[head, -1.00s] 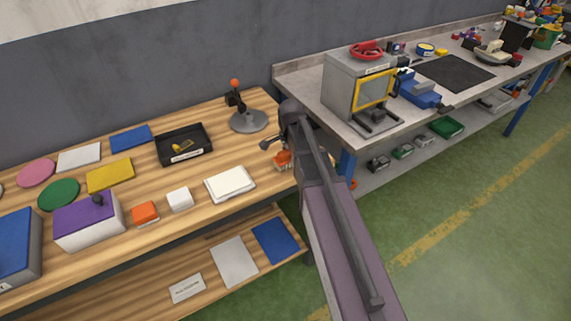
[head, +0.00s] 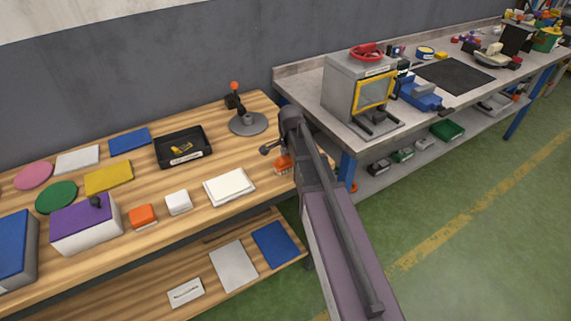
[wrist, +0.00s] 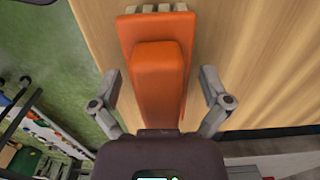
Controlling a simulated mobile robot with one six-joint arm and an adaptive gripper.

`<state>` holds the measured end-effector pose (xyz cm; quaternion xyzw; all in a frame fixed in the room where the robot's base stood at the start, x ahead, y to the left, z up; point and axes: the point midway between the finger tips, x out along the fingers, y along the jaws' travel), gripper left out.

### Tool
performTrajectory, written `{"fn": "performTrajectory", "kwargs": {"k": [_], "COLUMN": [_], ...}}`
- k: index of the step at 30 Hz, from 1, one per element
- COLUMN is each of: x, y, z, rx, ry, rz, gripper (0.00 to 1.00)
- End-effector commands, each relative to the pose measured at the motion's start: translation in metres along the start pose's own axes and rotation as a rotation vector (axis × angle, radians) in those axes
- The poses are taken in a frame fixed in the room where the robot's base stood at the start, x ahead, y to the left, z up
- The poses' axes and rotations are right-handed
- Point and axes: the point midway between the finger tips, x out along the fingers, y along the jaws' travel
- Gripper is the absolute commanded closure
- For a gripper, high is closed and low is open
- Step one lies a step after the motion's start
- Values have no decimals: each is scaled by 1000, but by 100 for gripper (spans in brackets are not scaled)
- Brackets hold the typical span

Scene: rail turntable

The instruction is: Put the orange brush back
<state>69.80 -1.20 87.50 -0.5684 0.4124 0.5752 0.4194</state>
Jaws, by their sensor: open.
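The orange brush (wrist: 160,75) fills the upper middle of the wrist view, with pale bristle tufts at its far end. It lies on the wooden bench top near an edge. My gripper (wrist: 159,82) is open, with one finger on each side of the brush's raised handle and visible gaps on both sides. In the head view, the orange brush (head: 282,165) shows only in part at the bench's right end, mostly hidden by my arm.
The wooden bench (head: 215,160) holds a black tray (head: 183,146) with a yellow piece, a round-based stand (head: 248,123), a white pad (head: 229,187), a white block (head: 178,202), an orange block (head: 143,216) and a purple-topped box (head: 86,224). A metal bench with a grey machine (head: 350,95) stands right.

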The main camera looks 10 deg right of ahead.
Motion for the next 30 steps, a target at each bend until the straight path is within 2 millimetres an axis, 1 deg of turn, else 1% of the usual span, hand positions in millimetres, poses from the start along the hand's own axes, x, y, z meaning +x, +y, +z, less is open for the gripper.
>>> {"fn": "performTrajectory", "kwargs": {"k": [8, 14, 20, 30], "x": [0, -6, -18, -46], "y": [0, 0, 0, 0], "z": [0, 0, 0, 0], "rx": [0, 0, 0, 0], "ry": [0, 0, 0, 0], "rz": [0, 0, 0, 0], "gripper": [2, 2, 2, 2]}}
